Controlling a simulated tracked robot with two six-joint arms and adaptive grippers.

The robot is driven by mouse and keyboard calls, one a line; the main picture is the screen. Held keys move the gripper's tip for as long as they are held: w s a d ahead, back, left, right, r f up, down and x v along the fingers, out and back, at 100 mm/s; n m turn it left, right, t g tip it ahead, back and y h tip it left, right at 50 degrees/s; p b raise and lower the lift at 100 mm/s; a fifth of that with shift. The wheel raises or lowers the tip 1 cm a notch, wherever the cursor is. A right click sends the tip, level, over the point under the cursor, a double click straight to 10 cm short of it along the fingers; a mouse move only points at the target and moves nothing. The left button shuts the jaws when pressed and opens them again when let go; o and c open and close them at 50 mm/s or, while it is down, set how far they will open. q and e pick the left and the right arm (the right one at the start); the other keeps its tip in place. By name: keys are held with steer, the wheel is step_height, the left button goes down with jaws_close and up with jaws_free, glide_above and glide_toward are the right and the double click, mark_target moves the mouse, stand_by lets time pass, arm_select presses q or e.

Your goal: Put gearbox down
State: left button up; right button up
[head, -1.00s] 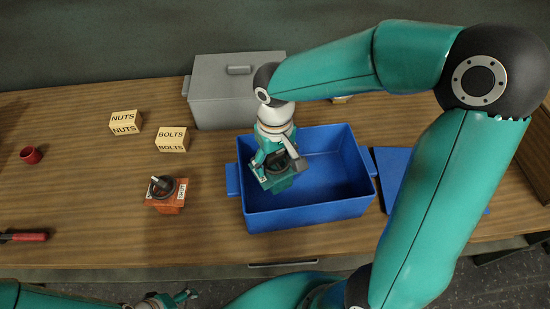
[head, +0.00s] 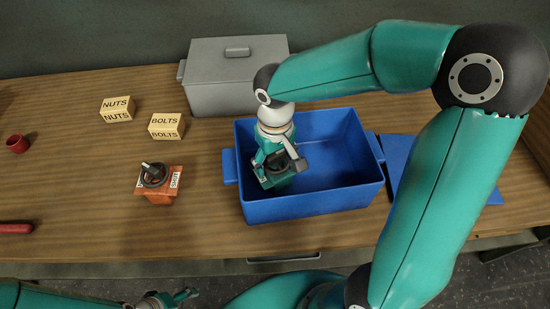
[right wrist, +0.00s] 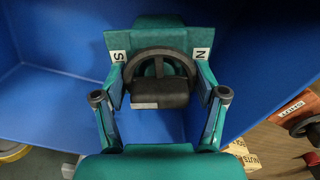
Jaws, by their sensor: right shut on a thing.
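The gearbox (head: 277,181) is a teal block with a dark handwheel on top. It is inside the blue bin (head: 315,204), near its left wall. My right gripper (head: 282,160) reaches down from above and is shut on it. In the right wrist view the gearbox (right wrist: 160,40) sits between the fingers of my right gripper (right wrist: 160,92), with its black handwheel and white letter labels showing. I cannot tell whether its underside touches the bin floor. My left gripper (head: 175,299) is at the bottom edge, partly cut off; its jaw opening is unclear.
An orange casting with a handwheel (head: 160,190) stands left of the bin. NUTS (head: 117,108) and BOLTS (head: 166,126) blocks stand behind it. A grey lidded box (head: 235,85) is behind the bin. A blue panel (head: 402,160) lies to its right. The bin's right half is empty.

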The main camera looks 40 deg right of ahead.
steer(key=shift+f, duration=0.1)
stand_by(0.5)
steer(key=o, duration=1.9)
steer(key=shift+f, duration=0.1)
step_height(320, 180, up, 12)
steer(key=shift+r, duration=0.1)
